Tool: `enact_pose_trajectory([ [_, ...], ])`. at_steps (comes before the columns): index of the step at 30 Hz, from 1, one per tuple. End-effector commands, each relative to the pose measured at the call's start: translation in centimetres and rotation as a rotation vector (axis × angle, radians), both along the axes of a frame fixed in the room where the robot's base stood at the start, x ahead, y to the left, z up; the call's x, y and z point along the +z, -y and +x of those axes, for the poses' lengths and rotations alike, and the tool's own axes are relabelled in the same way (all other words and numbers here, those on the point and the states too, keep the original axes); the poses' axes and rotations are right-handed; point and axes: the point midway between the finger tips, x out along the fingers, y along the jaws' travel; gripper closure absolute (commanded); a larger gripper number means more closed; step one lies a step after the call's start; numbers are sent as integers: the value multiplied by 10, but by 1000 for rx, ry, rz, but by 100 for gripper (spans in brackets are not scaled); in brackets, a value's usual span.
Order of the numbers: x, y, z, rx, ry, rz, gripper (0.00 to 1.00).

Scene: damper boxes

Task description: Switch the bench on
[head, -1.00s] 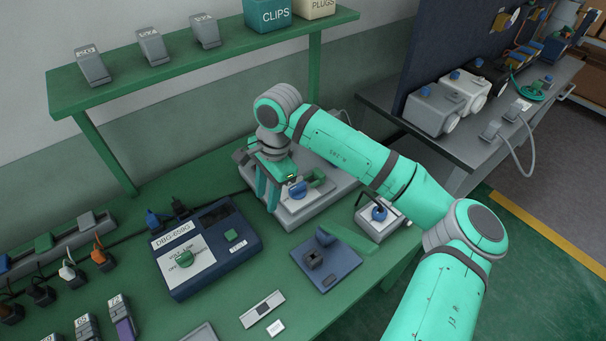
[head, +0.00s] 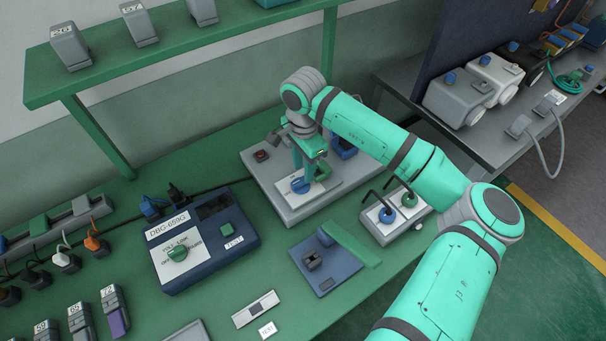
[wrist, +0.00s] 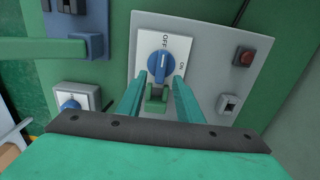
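The bench switch is a blue knob (wrist: 166,58) on a white plate (wrist: 192,46) marked OFF and ON, set on a grey panel (wrist: 213,80). It also shows in the head view (head: 300,186). A white mark shows at the knob's far end, roughly toward OFF. My gripper (wrist: 160,76) is open, its fingers apart to either side of the knob's near end. I cannot tell whether they touch it. A green block (wrist: 155,100) sits between the fingers, nearer to me than the knob. In the head view my gripper (head: 304,174) is over the panel.
The panel also carries a dark red button (wrist: 245,57) and a small socket (wrist: 228,104). A blue meter box (head: 205,237) with a green dial stands left. A twin-knob box (head: 396,222) and blue fixture (head: 325,262) are in front. A shelf (head: 180,50) runs behind.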

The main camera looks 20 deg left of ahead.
Motion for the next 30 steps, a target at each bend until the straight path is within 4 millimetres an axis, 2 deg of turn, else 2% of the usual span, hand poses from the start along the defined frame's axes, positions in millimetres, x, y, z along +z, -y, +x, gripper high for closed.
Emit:
enact_pose_trajectory([
  [3, -19, -1, -1, -1, -2, 2, 67],
  [9, -37, -2, -1, 2, -1, 2, 67],
  [20, -42, -2, -1, 3, 0, 1, 67],
  [24, -42, -2, -1, 2, 0, 1, 98],
  [30, -41, -2, -1, 0, 0, 1, 100],
])
